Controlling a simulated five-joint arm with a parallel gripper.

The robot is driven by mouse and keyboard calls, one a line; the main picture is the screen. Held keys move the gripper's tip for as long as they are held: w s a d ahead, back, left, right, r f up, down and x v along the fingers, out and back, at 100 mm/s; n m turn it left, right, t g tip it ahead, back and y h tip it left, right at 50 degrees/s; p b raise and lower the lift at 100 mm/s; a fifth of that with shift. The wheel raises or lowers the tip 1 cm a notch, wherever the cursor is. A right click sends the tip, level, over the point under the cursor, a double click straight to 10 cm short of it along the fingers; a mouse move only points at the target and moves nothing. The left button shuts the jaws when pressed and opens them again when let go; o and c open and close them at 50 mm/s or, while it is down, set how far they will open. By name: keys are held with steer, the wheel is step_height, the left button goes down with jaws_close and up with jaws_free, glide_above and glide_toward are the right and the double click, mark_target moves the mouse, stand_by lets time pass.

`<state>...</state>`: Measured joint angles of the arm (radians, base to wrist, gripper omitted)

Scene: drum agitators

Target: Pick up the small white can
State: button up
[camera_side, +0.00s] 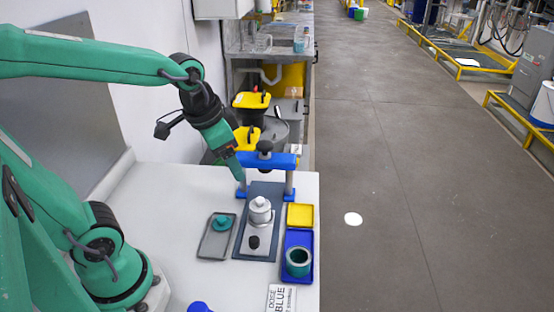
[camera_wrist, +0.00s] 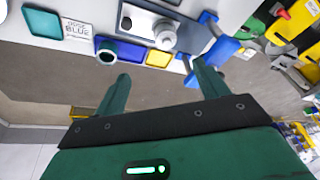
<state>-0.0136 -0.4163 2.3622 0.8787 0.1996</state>
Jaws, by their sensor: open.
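The small white can (camera_side: 260,211) stands upright on a dark plate (camera_side: 241,251) on the white table, with a small knob-like top. It also shows in the wrist view (camera_wrist: 165,38), near the top centre. My gripper (camera_side: 240,180) is above and to the left of the can in the side view, in front of the blue frame (camera_side: 276,160), and apart from the can. In the wrist view my gripper (camera_wrist: 160,70) has its two green fingers spread wide with nothing between them. The can lies beyond the fingertips there.
The blue frame's posts stand just behind the can. A black knob (camera_side: 254,242) is in front of it. A grey tray (camera_side: 208,247) with a teal piece is left. A yellow tray (camera_side: 300,214) and a blue tray (camera_side: 291,238) with a green ring (camera_side: 298,262) are right, by the table edge.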

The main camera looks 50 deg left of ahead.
mark_target(260, 199)
steer(key=w+f+m+g, duration=0.1)
steer(key=w+f, duration=0.2)
steer(key=w+f+m+g, duration=0.1)
steer(key=w+f, duration=0.1)
steer(key=f, duration=0.2)
steer(key=w+a+f+m+g, duration=0.1)
steer(key=w+f, duration=0.2)
steer(key=f, duration=0.1)
steer(key=shift+w+f+m+g, duration=0.1)
steer(key=shift+w+m+g, duration=0.2)
steer(key=shift+m, duration=0.1)
steer(key=shift+f, duration=1.3)
steer(key=shift+s+f, duration=0.2)
steer(key=shift+f, duration=2.4)
steer(key=shift+c, duration=0.4)
steer(key=c, duration=0.9)
